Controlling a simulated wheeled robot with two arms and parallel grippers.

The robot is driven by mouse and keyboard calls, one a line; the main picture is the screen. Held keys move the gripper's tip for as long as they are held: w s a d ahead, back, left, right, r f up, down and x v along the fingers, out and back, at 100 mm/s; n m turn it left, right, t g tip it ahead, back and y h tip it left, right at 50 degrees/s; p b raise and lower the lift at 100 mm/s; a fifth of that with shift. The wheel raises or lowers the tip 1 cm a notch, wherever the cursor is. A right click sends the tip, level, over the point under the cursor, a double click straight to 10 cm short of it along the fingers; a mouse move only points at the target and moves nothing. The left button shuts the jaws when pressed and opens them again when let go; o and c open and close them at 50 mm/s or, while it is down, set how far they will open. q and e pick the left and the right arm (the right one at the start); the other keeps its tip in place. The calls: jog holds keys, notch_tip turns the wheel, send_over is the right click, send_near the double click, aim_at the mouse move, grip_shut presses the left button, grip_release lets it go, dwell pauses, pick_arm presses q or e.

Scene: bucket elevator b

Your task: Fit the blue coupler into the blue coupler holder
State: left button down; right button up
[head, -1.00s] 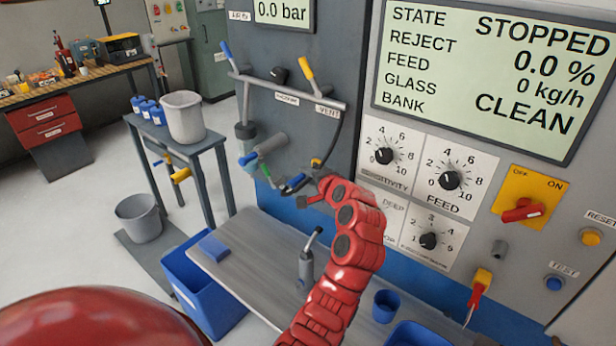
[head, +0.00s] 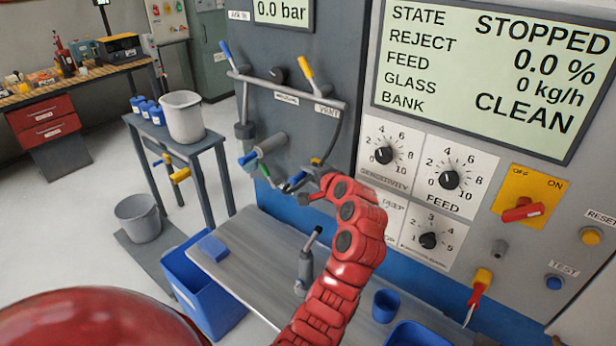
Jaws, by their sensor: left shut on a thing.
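My left gripper (head: 306,194), at the end of the red arm, is by the panel's lower edge. It is shut on the blue coupler (head: 297,179) at the lower end of the dark hose. The fingers are small and partly hidden by my wrist. Left of it, a grey cylinder (head: 272,144) sticks out of the panel with a blue-tipped end (head: 248,158), apart from the coupler. A small green part (head: 265,170) is just below. I cannot tell which of these is the blue coupler holder. My right gripper is not in view.
A grey bench (head: 240,262) below carries a grey-handled tool (head: 305,265), a blue block (head: 211,247) and a blue cup (head: 385,305). A rail (head: 290,92) with blue and yellow levers is above. Control knobs are close on the right.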

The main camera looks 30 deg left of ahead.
pick_arm(q)
jog(key=shift+w+d+b, duration=0.1)
jog(key=shift+w+b, duration=0.4)
jog(key=shift+w, duration=0.55)
jog(key=c, duration=0.6)
grip_release()
jog(key=shift+d, duration=0.1)
jog(key=b+v, duration=0.4)
jog(key=v, duration=1.3)
jog(key=shift+d, duration=0.1)
